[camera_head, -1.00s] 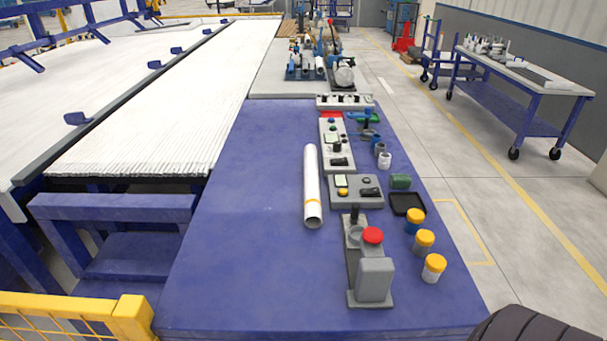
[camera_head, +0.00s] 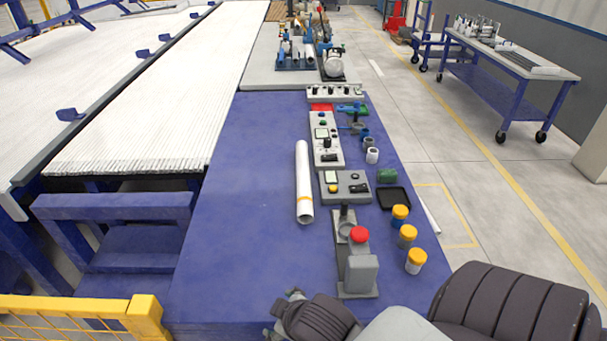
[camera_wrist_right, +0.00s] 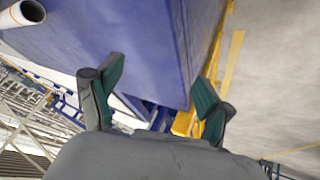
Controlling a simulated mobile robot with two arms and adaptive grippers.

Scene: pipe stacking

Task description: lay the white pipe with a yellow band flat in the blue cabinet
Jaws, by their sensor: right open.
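The white pipe with a yellow band (camera_head: 303,175) lies lengthwise on a blue bench top (camera_head: 245,220), its open end toward me. Its banded end also shows at the upper left of the right wrist view (camera_wrist_right: 22,14). My right gripper (camera_head: 283,312) is at the bench's front edge, nearer to me than the pipe and apart from it. In the right wrist view its two fingers (camera_wrist_right: 157,82) are spread with nothing between them. My left gripper is out of view. I cannot tell which blue structure is the blue cabinet; a blue stepped frame (camera_head: 115,235) stands left of the bench.
A grey device with a red button (camera_head: 357,260) stands right of the pipe's near end. Control boxes (camera_head: 346,187) and yellow-lidded jars (camera_head: 407,236) line the right side. A yellow fence (camera_head: 85,318) is at lower left. The bench left of the pipe is clear.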

